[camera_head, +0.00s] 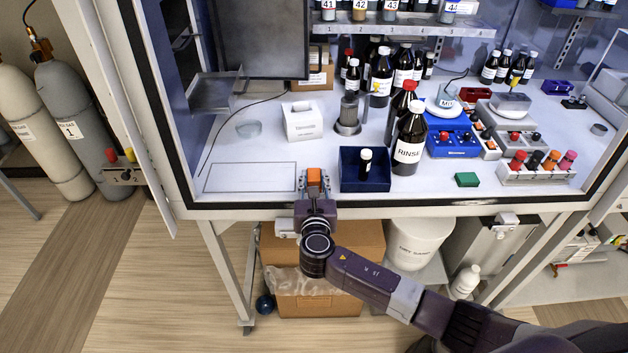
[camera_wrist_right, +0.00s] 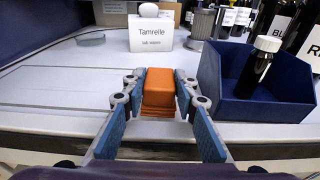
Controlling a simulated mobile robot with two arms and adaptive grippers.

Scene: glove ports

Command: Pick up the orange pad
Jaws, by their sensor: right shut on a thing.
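The orange pad (camera_head: 314,177) is a small orange block at the front edge of the cabinet's white work surface. My right gripper (camera_head: 314,186) reaches in from the front and is shut on it. In the right wrist view the orange pad (camera_wrist_right: 159,92) sits between the two blue-faced fingers of the right gripper (camera_wrist_right: 160,105). I cannot tell whether the pad still touches the surface. My left gripper is not in view.
A blue bin (camera_head: 349,183) with a small dark bottle stands just right of the gripper. A rectangular outline (camera_head: 250,177) lies to the left. A white Tamrelle box (camera_head: 301,121) stands behind. A tall RINSE bottle (camera_head: 408,150) and a green block (camera_head: 467,180) are further right.

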